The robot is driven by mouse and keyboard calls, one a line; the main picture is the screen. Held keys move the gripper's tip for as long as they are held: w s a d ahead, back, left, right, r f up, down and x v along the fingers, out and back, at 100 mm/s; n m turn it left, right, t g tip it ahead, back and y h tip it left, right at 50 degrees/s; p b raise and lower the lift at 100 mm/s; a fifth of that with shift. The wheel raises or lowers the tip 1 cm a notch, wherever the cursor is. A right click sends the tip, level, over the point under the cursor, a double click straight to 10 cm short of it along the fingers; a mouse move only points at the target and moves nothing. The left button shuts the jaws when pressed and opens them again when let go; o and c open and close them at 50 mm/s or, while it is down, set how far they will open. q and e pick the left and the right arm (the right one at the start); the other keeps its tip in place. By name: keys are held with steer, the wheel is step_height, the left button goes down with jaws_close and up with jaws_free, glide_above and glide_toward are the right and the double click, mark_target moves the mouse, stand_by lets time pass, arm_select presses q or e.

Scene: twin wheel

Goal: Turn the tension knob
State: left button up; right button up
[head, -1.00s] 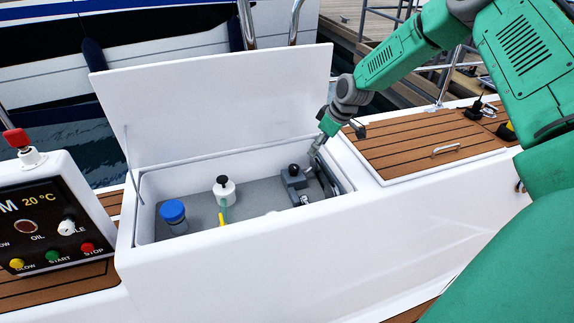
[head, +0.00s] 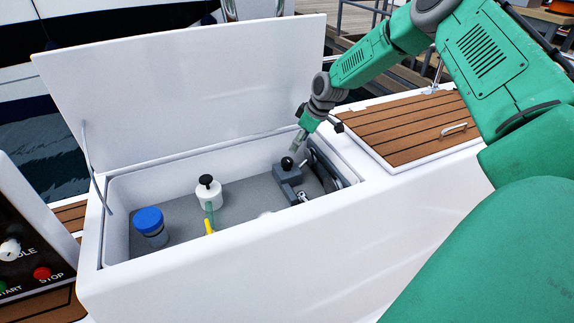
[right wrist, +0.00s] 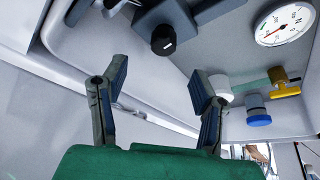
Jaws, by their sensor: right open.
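The black tension knob (head: 287,163) sits on a grey block (head: 288,177) inside the open white locker (head: 215,272), towards its right end. In the right wrist view the knob (right wrist: 163,40) has a white mark and lies beyond the fingertips. My right gripper (head: 298,146) is at the knob, just above and behind it in the head view. Its two fingers (right wrist: 158,80) are spread in the right wrist view, with nothing between them. The knob appears apart from both fingers. My left gripper is not in view.
A round gauge (right wrist: 285,23) shows in the right wrist view. The raised white lid (head: 185,95) stands behind; a teak hatch (head: 410,130) lies right.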

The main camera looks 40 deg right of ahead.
mark_target(287, 159)
steer(key=b+x, duration=0.1)
steer(key=x, duration=0.2)
steer(key=b+x, duration=0.1)
steer(key=x, duration=0.2)
steer(key=b+x, duration=0.1)
steer(key=x, duration=0.2)
steer(key=shift+a+f+b, duration=0.1)
steer(key=shift+a+b, duration=0.2)
steer(key=shift+w+d+f, duration=0.1)
steer(key=shift+w+f, duration=0.1)
steer(key=shift+f, duration=0.1)
steer(key=shift+r, duration=0.1)
steer(key=shift+c, duration=0.4)
steer(key=c, duration=1.1)
